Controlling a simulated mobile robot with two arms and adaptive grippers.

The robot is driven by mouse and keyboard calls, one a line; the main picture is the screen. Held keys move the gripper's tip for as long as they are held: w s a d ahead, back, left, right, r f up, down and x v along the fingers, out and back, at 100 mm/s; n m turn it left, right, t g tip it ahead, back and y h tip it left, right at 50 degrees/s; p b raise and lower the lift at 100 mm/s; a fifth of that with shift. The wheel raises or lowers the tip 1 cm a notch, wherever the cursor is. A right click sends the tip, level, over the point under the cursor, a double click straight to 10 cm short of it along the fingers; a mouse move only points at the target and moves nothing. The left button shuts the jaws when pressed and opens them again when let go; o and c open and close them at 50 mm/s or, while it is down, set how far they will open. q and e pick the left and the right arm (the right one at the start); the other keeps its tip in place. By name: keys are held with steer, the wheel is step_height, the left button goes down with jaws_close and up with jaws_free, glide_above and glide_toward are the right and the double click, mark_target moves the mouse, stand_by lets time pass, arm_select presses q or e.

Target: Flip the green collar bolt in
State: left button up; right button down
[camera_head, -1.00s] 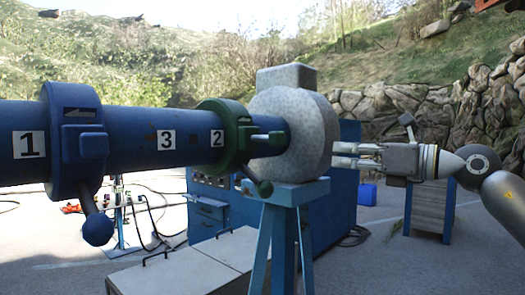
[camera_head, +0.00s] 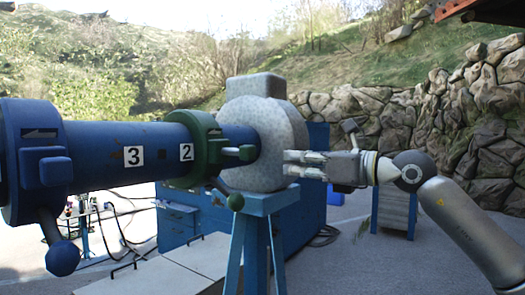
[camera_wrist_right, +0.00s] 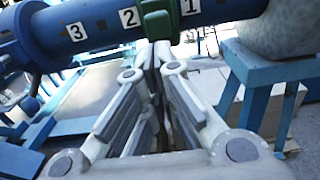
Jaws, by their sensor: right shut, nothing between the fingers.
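The green collar (camera_head: 208,143) is around the blue pipe (camera_head: 95,155), just right of the label 2. Its bolt (camera_head: 240,153) sticks out to the right with a pale end, and a green ball knob (camera_head: 236,201) hangs below on a short arm. My right gripper (camera_head: 288,163) is shut and empty, right of the collar and apart from it, overlapping the right side of the grey round end piece. In the right wrist view, the shut fingertips (camera_wrist_right: 154,52) point toward the green collar (camera_wrist_right: 160,17); the bolt cannot be made out there. My left gripper is out of view.
The grey round end piece (camera_head: 268,110) sits on a blue stand (camera_head: 255,207). A blue collar (camera_head: 40,155) with a ball knob (camera_head: 62,258) is at the left. A blue cabinet (camera_head: 310,190) stands behind.

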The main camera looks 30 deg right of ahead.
mark_target(251, 160)
steer(key=p+x, duration=0.1)
steer(key=x, duration=0.1)
steer(key=p+x, duration=0.1)
steer(key=x, duration=0.1)
steer(key=p+x, duration=0.1)
steer(key=x, duration=0.2)
steer(key=shift+s+r, duration=0.1)
steer(key=shift+r, duration=0.15)
steer(key=shift+f+p+x, duration=0.25)
steer(key=shift+p+x, duration=0.2)
steer(key=shift+x, duration=0.45)
steer(key=shift+a+r, duration=0.1)
steer(key=shift+p+x, duration=0.85)
steer(key=shift+x, duration=0.8)
